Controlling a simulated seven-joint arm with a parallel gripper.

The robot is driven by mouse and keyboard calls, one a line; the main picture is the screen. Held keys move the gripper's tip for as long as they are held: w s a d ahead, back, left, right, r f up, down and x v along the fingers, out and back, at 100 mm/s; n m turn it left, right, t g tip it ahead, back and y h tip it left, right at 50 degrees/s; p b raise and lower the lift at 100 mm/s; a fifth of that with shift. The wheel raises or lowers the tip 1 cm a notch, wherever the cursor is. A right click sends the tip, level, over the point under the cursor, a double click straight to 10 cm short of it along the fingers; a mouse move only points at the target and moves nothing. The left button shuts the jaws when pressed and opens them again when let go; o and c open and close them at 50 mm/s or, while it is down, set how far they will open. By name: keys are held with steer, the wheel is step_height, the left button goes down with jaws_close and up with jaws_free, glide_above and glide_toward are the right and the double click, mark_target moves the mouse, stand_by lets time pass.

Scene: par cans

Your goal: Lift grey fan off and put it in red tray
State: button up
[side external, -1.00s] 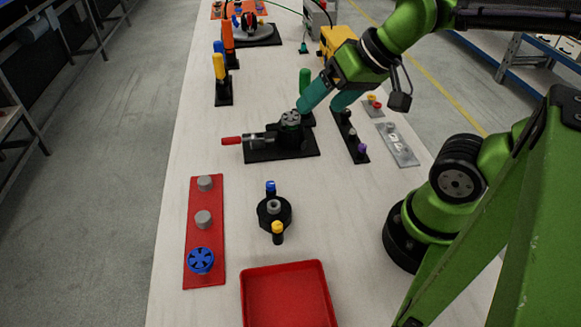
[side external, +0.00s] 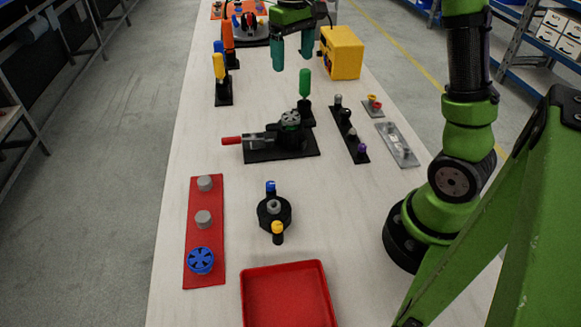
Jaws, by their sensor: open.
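The grey fan (side external: 291,117) sits on top of the black fixture (side external: 262,155) with a red-handled clamp (side external: 232,140), near the middle of the table. The red tray (side external: 325,283) lies empty at the near edge of the view. My gripper (side external: 292,60) is open and empty, raised above the far part of the table, behind and above the fan. Its two teal fingers point down and are well apart. The gripper is clear of the fan.
A green-handled tool (side external: 305,84) stands just behind the fan. A yellow box (side external: 341,52) is right of my gripper. A red plate (side external: 205,270) holds a blue fan (side external: 201,260) and grey pegs. A black round holder (side external: 287,214) stands between fixture and tray.

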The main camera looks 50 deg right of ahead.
glide_above(291, 117)
steer(key=f, duration=1)
steer(key=shift+d, duration=0.4)
steer(key=shift+a+f, duration=0.15)
steer(key=shift+f, duration=1.2)
steer(key=shift+a+f, duration=0.15)
steer(key=shift+f, duration=1.2)
steer(key=c, duration=1.1)
